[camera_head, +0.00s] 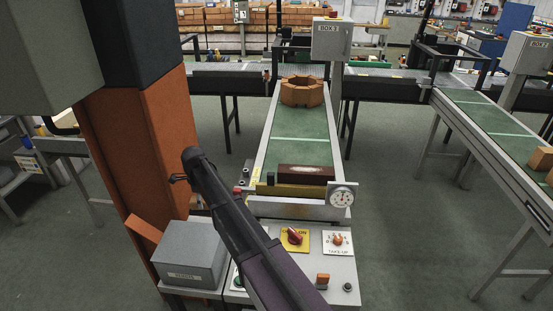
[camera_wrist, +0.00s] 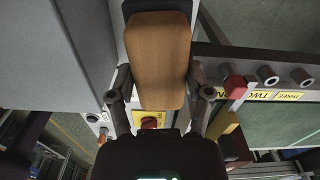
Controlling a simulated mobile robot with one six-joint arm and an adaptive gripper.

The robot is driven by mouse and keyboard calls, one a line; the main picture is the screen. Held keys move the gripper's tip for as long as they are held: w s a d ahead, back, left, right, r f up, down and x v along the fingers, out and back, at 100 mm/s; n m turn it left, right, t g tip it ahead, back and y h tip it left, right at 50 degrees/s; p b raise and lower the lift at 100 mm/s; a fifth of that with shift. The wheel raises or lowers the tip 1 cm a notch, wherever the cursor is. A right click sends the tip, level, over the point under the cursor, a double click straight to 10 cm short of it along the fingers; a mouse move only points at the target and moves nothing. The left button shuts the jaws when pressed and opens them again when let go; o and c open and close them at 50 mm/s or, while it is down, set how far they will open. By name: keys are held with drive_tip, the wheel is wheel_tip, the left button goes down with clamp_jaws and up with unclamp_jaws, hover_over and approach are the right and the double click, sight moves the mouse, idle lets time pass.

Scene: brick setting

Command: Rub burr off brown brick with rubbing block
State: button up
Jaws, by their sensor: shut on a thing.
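The brown brick (camera_head: 304,173) lies at the near end of a green conveyor belt, above a yellow bar. A pale patch (camera_head: 305,169), which looks like the burr, shows on its top. In the wrist view my gripper (camera_wrist: 159,88) is shut on an orange-brown block with rounded corners (camera_wrist: 159,50), which looks like the rubbing block. A finger lies along each side of it. In the head view my dark arm reaches up to the left of the brick, apart from it; the held block is not clearly visible there.
A control panel with a red knob (camera_head: 294,237) stands in front of the belt. A grey box (camera_head: 188,252) is at its left. A round dial (camera_head: 341,197) stands right of the brick. A brick ring (camera_head: 302,91) sits farther along the belt; the middle of the belt is clear.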

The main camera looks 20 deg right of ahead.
wheel_tip(320, 180, up, 12)
drive_tip(key=p, duration=1.2)
drive_tip(key=shift+r, duration=0.2)
drive_tip(key=shift+d, duration=0.15)
